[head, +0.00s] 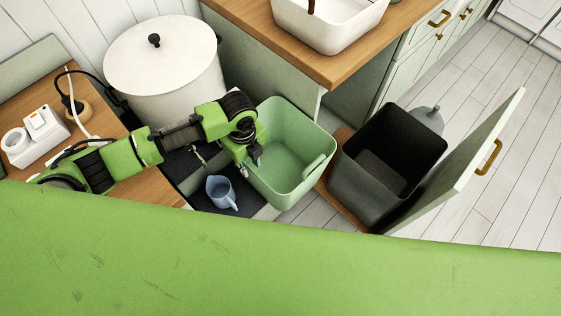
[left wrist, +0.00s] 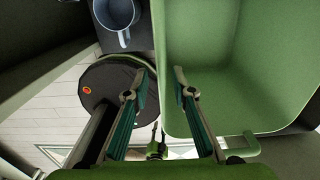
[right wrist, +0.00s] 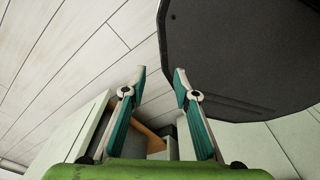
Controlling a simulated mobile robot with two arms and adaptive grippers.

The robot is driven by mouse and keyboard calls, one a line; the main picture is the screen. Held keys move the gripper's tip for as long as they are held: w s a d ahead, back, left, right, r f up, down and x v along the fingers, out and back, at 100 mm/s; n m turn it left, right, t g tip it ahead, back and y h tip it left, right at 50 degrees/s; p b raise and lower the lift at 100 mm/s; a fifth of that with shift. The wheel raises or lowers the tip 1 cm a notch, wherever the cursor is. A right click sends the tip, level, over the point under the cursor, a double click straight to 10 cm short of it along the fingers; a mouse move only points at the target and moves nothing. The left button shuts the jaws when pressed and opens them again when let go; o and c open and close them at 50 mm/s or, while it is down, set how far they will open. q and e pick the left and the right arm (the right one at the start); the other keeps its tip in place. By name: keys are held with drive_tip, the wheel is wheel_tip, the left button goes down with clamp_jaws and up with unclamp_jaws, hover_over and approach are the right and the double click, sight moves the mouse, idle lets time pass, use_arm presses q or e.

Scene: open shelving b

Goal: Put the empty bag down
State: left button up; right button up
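No bag shows in either gripper. A grey, peaked shape (head: 429,118) stands on the floor behind the dark pull-out bin; it looks like a tied bag, but it is partly hidden. My left gripper (head: 252,160) is over the left rim of a green bin (head: 292,150). In the left wrist view its fingers (left wrist: 162,75) are apart with nothing clamped between them, and the green bin's corner (left wrist: 225,90) lies beyond them. My right gripper (right wrist: 160,72) shows only in its wrist view, open and empty above the floor.
The dark pull-out bin (head: 372,190) looks empty, with its cabinet front (head: 465,150) standing open on the right. A blue mug (head: 222,192) is left of the green bin. A large cream lidded drum (head: 165,70) stands behind my left arm. Floor (head: 480,205) at right is clear.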

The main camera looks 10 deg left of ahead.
sight(251, 171)
use_arm(q)
wheel_tip(251, 171, down, 3)
drive_tip(key=shift+r, duration=0.2)
drive_tip(key=shift+f, duration=0.25)
drive_tip(key=shift+c, duration=0.9)
clamp_jaws()
drive_tip(key=shift+s, duration=0.1)
use_arm(e)
drive_tip(key=shift+s+a, duration=0.1)
drive_tip(key=shift+s, duration=0.7)
use_arm(q)
drive_tip(key=shift+a+f, duration=0.1)
use_arm(e)
drive_tip(key=shift+w, duration=0.15)
